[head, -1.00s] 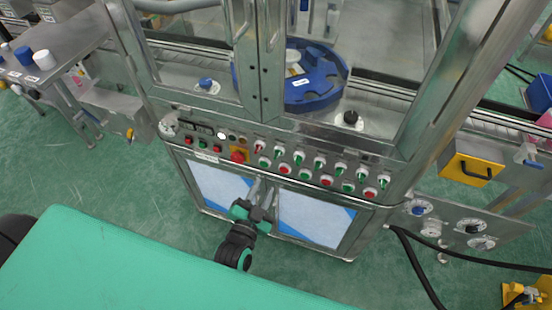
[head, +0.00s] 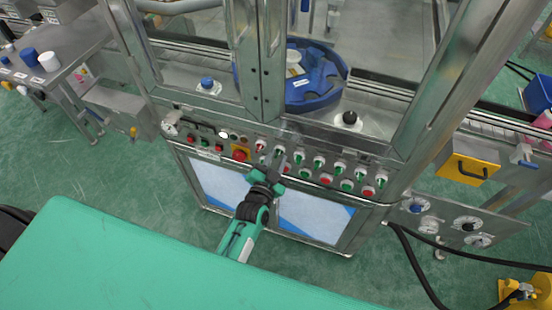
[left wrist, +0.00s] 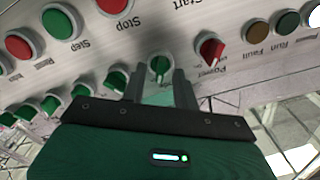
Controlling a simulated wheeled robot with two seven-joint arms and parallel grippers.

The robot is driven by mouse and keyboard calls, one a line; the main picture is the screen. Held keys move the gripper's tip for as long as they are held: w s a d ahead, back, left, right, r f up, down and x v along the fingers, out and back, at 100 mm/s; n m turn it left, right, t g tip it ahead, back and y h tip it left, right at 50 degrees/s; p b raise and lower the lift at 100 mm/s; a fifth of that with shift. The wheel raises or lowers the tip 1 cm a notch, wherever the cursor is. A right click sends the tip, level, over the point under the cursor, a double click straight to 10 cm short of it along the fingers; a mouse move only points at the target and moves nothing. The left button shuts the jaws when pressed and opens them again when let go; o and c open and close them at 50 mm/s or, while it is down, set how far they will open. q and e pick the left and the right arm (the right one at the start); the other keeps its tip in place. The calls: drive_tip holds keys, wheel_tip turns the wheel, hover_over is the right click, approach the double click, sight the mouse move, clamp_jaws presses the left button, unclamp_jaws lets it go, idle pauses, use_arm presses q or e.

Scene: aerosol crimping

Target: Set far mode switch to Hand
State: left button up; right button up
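The machine's front panel (head: 225,150) carries a row of rotary switches and push buttons. A green-handled switch (left wrist: 160,67) in the left wrist view lies just beyond and between the fingertips of my left gripper (left wrist: 158,78); contact cannot be told. Its handle points roughly up and down in that view; its label cannot be read. A red-handled switch (left wrist: 208,48) labelled Power is beside it. In the head view my left gripper (head: 272,163) is at the panel, open with nothing held, and covers part of the row. Which switch is the far mode switch cannot be read. My right gripper is not seen.
Close neighbours are a red button (left wrist: 112,4) and a green button (left wrist: 60,22). Glass doors and metal frame rise above the panel. Green floor is clear in front.

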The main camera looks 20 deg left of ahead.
use_arm(q)
clamp_jaws()
drive_tip(key=shift+n, duration=0.4)
drive_tip(key=shift+r+n+p, duration=0.1)
drive_tip(key=shift+n+p, duration=0.2)
drive_tip(key=shift+n, duration=0.6)
drive_tip(key=n, duration=0.2)
drive_tip(key=shift+a+n, duration=0.1)
drive_tip(key=shift+n, duration=0.3)
drive_tip(key=n, duration=0.3)
drive_tip(key=shift+p, duration=0.3)
drive_tip(key=shift+a+n, duration=0.15)
drive_tip(key=shift+n, duration=1.55)
